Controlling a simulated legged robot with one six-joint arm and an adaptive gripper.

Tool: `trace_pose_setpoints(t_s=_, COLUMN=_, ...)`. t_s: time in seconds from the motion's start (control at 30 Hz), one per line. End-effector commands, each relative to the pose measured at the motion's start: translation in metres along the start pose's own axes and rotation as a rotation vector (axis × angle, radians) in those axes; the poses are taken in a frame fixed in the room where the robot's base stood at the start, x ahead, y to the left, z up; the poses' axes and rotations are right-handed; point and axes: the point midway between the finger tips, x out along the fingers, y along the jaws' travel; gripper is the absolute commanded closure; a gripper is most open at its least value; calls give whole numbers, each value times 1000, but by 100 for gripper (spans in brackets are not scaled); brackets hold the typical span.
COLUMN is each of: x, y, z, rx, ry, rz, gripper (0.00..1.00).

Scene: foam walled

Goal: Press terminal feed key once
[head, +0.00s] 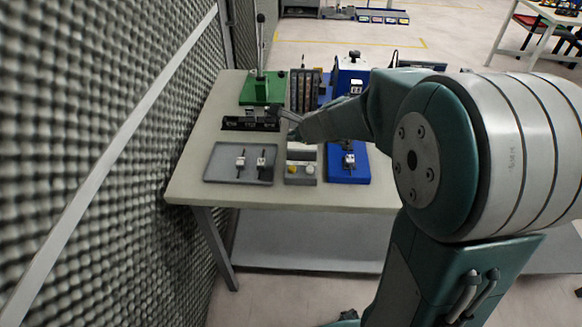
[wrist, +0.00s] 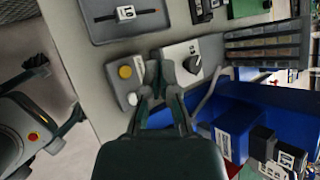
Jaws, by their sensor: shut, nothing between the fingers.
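A small grey control box (head: 300,182) stands near the front of the table, with a yellow button (head: 292,169) on the left and a white button (head: 310,169) on the right. In the wrist view the same yellow button (wrist: 125,72) and white button (wrist: 132,99) show left of my gripper (wrist: 158,82). A pale panel with a black knob (wrist: 193,65) lies just beyond the fingertips. My gripper is shut and empty, above the box area and apart from the buttons as far as I can tell. No readable label identifies the feed key.
A grey tray (head: 223,168) with two small parts is left of the box. A blue fixture (head: 348,177) is to the right. A green lever press (head: 262,92) and a black rack (head: 235,124) stand behind. A foam wall (head: 100,120) borders the left side.

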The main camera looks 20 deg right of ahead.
Motion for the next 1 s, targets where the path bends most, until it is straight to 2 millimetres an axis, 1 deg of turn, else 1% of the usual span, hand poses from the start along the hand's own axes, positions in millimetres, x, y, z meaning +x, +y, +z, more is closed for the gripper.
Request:
trace_pose_setpoints(t_s=0.6, x=50, y=38, z=-37, rx=2, ry=1, rz=4, gripper=100)
trace_pose_setpoints(t_s=0.77, x=57, y=42, z=-42, rx=0, ry=2, rz=1, gripper=100)
trace_pose_setpoints(t_s=1.0, x=58, y=43, z=-43, rx=-1, ry=1, rz=0, gripper=100)
